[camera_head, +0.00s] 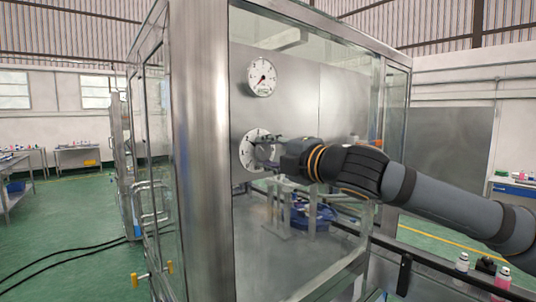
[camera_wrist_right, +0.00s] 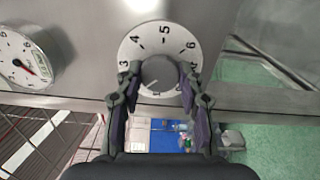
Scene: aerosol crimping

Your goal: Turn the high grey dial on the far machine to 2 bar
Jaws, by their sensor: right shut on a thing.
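The grey dial (camera_wrist_right: 160,73) is a round knob on a white scale plate (camera_wrist_right: 150,40) on the far machine's metal panel. My right gripper (camera_wrist_right: 158,78) is shut on the knob, one finger on each side. In the head view my right gripper (camera_head: 273,151) covers much of the scale plate (camera_head: 249,152). My left gripper is not in view.
A round pressure gauge (camera_head: 262,77) with a red needle sits above the dial; it also shows in the wrist view (camera_wrist_right: 27,60). A steel post (camera_head: 200,150) stands left of the panel. A blue round part (camera_head: 313,216) lies lower inside the machine. Bottles (camera_head: 462,262) stand at lower right.

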